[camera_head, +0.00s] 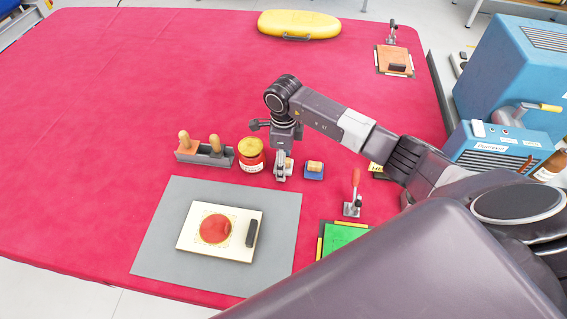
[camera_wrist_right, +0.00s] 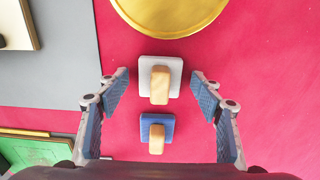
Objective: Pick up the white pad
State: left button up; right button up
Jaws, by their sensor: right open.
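The white pad is a small square block with a wooden handle. In the right wrist view the white pad (camera_wrist_right: 146,66) lies on the red cloth between my fingertips, with a gap on each side. In the head view the white pad (camera_head: 289,168) is partly hidden behind my right gripper (camera_head: 281,178). My right gripper is open and empty above the pad, and it also shows in the right wrist view (camera_wrist_right: 159,84). My left gripper is in neither view.
A similar blue pad (camera_head: 314,174) sits close beside the white one. A jar with a yellow lid (camera_head: 250,156) and a grey holder with wooden-handled tools (camera_head: 205,152) stand to the left. A grey mat (camera_head: 165,235) bears a cream board (camera_head: 190,240). A red-handled clamp (camera_head: 353,205) stands to the right.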

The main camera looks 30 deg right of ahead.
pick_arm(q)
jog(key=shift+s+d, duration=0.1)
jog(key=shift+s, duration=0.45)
pick_arm(e)
jog(key=c, duration=1.2)
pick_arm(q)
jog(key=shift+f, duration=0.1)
pick_arm(e)
jog(key=shift+r, duration=0.1)
